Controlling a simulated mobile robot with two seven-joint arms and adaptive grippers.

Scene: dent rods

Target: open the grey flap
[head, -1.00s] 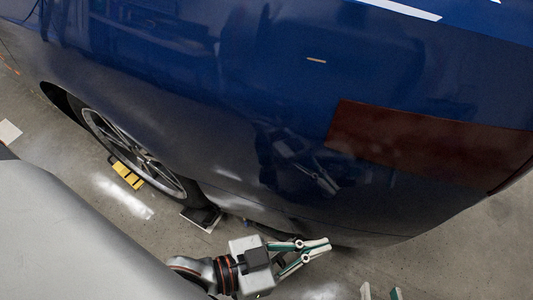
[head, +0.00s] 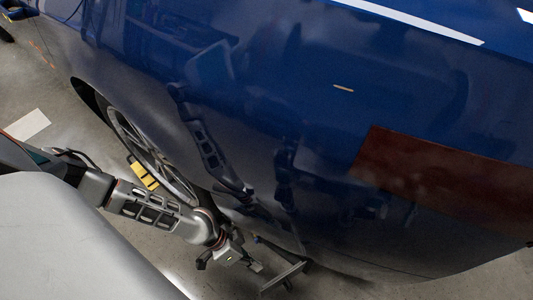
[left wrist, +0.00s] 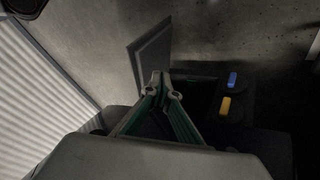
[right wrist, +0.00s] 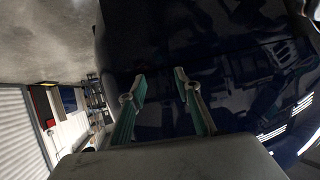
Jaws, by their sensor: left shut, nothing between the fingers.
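The grey flap (left wrist: 152,52) shows in the left wrist view as a flat grey panel standing out at an angle beside a dark box-like recess (left wrist: 190,97). In the head view a thin grey plate (head: 284,278), which looks like the same flap, is low beside the car. My left gripper (head: 254,264) is close to it. In the left wrist view the left gripper (left wrist: 160,76) has its fingertips together and empty, at the flap's lower edge; I cannot tell whether they touch. My right gripper (right wrist: 159,78) is open and empty in the right wrist view, facing dark blue bodywork.
A blue block (left wrist: 232,79) and a yellow block (left wrist: 225,105) sit right of the recess. The blue car (head: 300,130), with a brown-red patch (head: 440,175), fills most of the head view. A yellow wheel chock (head: 144,174) is by the wheel. Floor (head: 60,125) shows at left.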

